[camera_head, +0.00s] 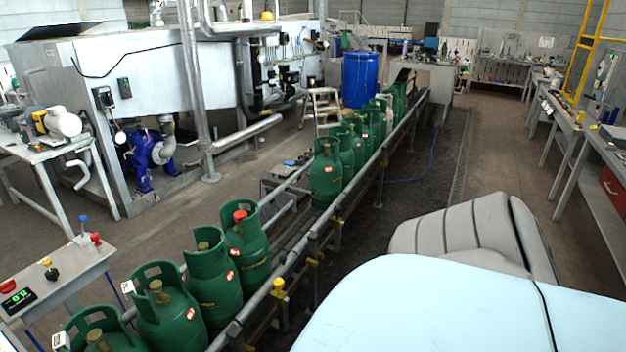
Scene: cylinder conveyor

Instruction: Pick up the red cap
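The red cap (240,215) sits on top of a green gas cylinder (247,255), inside the opening of its collar. This cylinder stands upright on the conveyor (286,236), at the far end of the near group of cylinders. The neighbouring near cylinders show brass-coloured valve tops instead. Neither of my grippers is in view, and nothing is touching the red cap.
More green cylinders (326,175) stand farther along the conveyor, beyond a gap. Conveyor rails (330,212) run along both sides. A control table (62,283) stands at the lower left, and workbenches (568,125) line the right. A blue barrel (360,80) stands behind the conveyor.

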